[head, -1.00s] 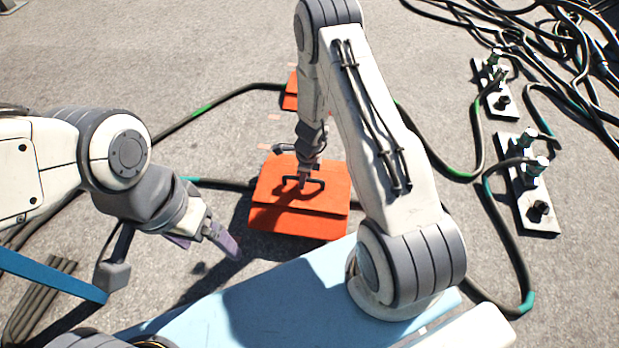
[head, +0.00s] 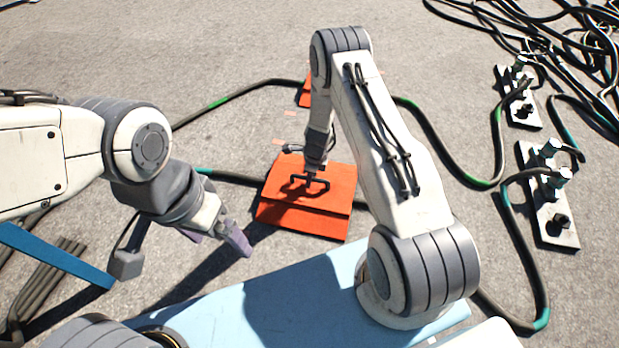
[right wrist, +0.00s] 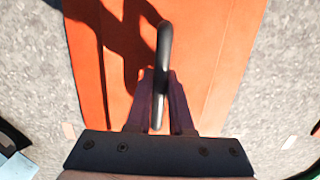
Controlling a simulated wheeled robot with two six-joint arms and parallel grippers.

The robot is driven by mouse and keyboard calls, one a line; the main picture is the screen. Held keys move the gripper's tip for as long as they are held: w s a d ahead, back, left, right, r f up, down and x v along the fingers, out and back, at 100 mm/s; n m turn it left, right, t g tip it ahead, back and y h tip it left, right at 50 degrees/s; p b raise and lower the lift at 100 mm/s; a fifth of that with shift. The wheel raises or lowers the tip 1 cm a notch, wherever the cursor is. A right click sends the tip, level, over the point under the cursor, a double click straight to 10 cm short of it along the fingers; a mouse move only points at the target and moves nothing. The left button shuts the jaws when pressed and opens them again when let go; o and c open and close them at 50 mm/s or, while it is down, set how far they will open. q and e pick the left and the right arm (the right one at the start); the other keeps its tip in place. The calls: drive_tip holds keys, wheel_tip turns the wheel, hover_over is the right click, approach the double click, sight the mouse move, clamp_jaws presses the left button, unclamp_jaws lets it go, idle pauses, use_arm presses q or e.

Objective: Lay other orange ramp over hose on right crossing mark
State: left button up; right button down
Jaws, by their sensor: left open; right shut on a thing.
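The orange ramp (head: 300,217) with a black handle (head: 318,183) lies across the teal-marked hose (head: 232,178), which runs in at its left side and out at its right. My right gripper (head: 314,176) is shut on the handle, also seen in the right wrist view (right wrist: 160,88). Whether the ramp rests fully on the ground I cannot tell. Another orange ramp (head: 305,92) sits farther back on the green-marked hose (head: 262,84), partly hidden by my right arm. My left gripper (head: 220,238) is open and empty, left of the near ramp.
Small pale orange tape marks (head: 278,141) lie on the ground behind the near ramp; one shows beside it in the wrist view (right wrist: 68,130). Two white connector plates (head: 549,208) with hoses stand at right. Tangled black cables (head: 560,30) fill the back right. Open ground lies at back left.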

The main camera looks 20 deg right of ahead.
drive_tip(key=shift+w, duration=0.1)
drive_tip(key=c, duration=1.2)
unclamp_jaws()
drive_tip(key=shift+f, duration=0.2)
drive_tip(key=o, duration=0.4)
